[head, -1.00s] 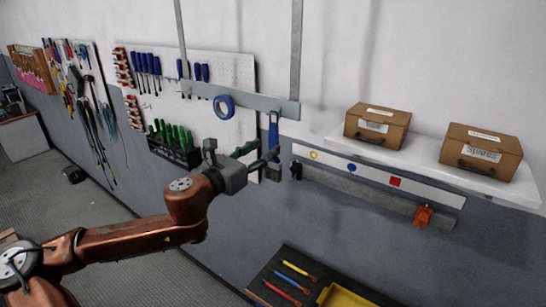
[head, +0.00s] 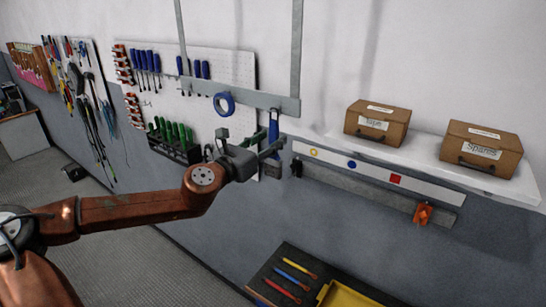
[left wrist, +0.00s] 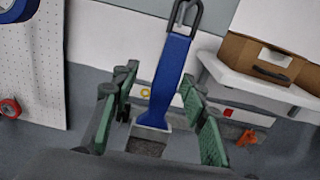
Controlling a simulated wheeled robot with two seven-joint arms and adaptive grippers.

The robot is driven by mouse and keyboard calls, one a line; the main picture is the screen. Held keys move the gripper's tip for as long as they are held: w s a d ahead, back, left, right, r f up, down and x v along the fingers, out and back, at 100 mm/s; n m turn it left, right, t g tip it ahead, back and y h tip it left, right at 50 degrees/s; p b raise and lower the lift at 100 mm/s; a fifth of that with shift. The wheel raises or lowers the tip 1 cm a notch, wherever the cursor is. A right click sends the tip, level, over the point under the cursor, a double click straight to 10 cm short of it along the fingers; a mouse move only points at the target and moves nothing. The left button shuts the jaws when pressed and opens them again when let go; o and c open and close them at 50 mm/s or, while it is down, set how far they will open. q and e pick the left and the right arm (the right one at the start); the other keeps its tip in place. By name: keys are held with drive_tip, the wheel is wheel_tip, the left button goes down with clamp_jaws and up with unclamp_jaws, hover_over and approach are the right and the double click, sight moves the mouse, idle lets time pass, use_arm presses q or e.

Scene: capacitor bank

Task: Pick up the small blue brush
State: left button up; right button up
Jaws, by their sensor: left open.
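The small blue brush (head: 273,128) hangs upright from the grey metal rail. In the left wrist view the blue brush (left wrist: 171,75) hangs by a dark hook or loop at its top, with a pale ferrule and dark bristles at its lower end. My left gripper (head: 272,147) is at the lower part of the brush. In the left wrist view my left gripper (left wrist: 160,108) is open, its green-padded fingers on either side of the brush; whether they touch it I cannot tell. The bristle end is partly hidden. My right gripper is not in view.
A blue tape roll (head: 224,104) hangs left of the brush. A white strip with coloured marks (head: 375,171) and an orange clamp (head: 422,214) are to the right. Two cardboard boxes stand on a white shelf (head: 520,190). A dark surface with coloured tools (head: 262,275) is below.

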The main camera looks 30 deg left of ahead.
use_arm(q)
drive_tip(key=shift+w+d+f, duration=0.15)
drive_tip(key=shift+w+d, duration=0.2)
drive_tip(key=shift+w, duration=0.05)
drive_tip(key=shift+c, duration=0.5)
clamp_jaws()
